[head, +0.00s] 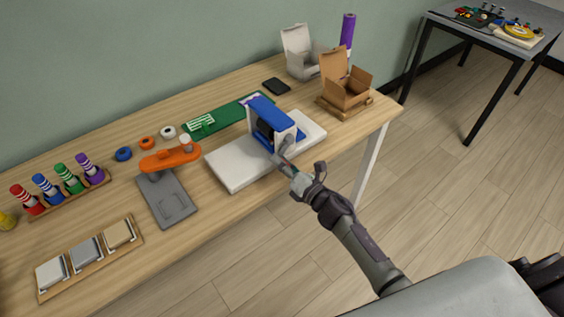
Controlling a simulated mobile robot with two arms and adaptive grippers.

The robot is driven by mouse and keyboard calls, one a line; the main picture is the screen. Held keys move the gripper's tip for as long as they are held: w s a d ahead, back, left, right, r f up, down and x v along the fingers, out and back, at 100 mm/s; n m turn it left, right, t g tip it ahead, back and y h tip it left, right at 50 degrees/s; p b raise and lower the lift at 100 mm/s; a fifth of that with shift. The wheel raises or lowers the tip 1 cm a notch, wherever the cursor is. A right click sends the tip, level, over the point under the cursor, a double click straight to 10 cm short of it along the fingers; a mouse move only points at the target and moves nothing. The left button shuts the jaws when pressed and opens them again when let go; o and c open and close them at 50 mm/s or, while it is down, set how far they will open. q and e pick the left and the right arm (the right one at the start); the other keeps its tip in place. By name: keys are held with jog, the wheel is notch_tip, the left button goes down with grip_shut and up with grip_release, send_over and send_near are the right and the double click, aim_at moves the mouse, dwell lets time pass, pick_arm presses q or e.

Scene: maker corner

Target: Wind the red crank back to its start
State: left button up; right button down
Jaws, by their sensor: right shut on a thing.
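A blue and white device (268,113) with a dark round part stands on a white base plate (232,172) on the wooden table. My right gripper (281,160) reaches in from the lower right to the front side of this device. It is shut on a small part there, which fits the crank's handle. The fingers and the distance hide the crank, and I cannot make out its red colour or its angle. My left gripper is not in view.
An orange tool (170,157) stands over a grey plate (168,199) to the left. A green board (213,120) lies behind. An open cardboard box (345,93) and a white box (299,52) stand at the right end. The table's front edge runs below the device.

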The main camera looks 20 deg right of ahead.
jog(key=shift+r, duration=0.1)
jog(key=shift+s+a+r+m+p, duration=0.1)
jog(key=shift+a+r+m+p, duration=0.2)
jog(key=shift+m, duration=0.35)
jog(key=shift+s+a+r+m+p, duration=0.1)
jog(key=shift+r+m+p, duration=0.15)
jog(key=shift+m+p, duration=0.3)
jog(key=m, duration=0.1)
jog(key=r+m+p, duration=0.1)
jog(key=shift+a+r+m, duration=0.2)
jog(key=shift+a+m, duration=0.1)
jog(key=shift+m, duration=0.1)
jog(key=r+m+p, duration=0.1)
jog(key=m+p, duration=0.1)
jog(key=m, duration=0.1)
jog(key=r+m+p, duration=0.2)
jog(key=m, duration=0.1)
jog(key=r+m+p, duration=0.2)
jog(key=m, duration=0.2)
jog(key=shift+d+r, duration=0.15)
jog(key=shift+d, duration=0.15)
jog(key=shift+w+d+r+m+p, duration=0.1)
jog(key=shift+d+r+m+p, duration=0.2)
jog(key=shift+m, duration=0.45)
jog(key=shift+w+d+r+m+p, duration=0.15)
jog(key=shift+m+p, duration=0.1)
jog(key=shift+m, duration=0.45)
jog(key=shift+w+d+r+m+p, duration=0.1)
jog(key=shift+d+r+m+p, duration=0.2)
jog(key=shift+m, duration=0.45)
